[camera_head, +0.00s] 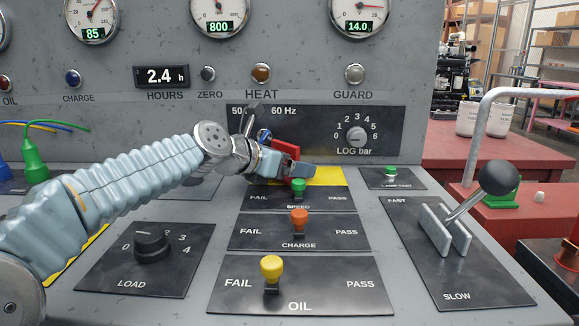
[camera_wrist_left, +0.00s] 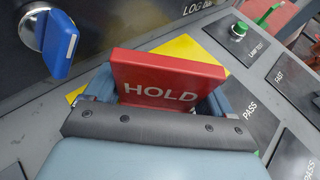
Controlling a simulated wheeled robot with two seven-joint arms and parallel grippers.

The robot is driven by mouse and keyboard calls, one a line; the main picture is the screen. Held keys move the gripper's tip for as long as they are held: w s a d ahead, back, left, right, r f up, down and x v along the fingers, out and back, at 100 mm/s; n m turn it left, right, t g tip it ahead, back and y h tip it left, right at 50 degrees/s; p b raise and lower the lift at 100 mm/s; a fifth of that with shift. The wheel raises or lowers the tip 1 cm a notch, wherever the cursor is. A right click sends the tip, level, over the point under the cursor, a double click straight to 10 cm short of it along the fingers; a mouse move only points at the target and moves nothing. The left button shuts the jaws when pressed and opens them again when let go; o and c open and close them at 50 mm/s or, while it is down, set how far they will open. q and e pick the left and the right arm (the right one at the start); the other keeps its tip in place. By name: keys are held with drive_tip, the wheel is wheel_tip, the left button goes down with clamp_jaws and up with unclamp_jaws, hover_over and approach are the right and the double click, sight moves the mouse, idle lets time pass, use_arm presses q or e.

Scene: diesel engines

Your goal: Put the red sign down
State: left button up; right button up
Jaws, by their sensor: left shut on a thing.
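The red sign (camera_wrist_left: 165,80), marked HOLD, stands upright between the fingers of my left gripper (camera_wrist_left: 160,98) in the left wrist view. In the head view the red sign (camera_head: 286,149) shows partly behind my left gripper (camera_head: 292,168), which is shut on it. A yellow patch (camera_head: 328,175) lies on the panel under and beside the gripper; it also shows in the left wrist view (camera_wrist_left: 190,48). The sign's lower edge is hidden by the gripper, so I cannot tell whether it touches the patch. My right gripper is not in view.
Close below the gripper are the green SPEED switch (camera_head: 298,187), the orange CHARGE switch (camera_head: 299,219) and the yellow OIL switch (camera_head: 271,268). A blue knob (camera_wrist_left: 60,42) is on the upright panel beside the sign. The lever (camera_head: 497,179) stands at right.

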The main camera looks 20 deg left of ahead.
use_arm(q)
drive_tip(key=shift+f, duration=0.1)
drive_tip(key=o, duration=0.9)
drive_tip(key=v, duration=1.2)
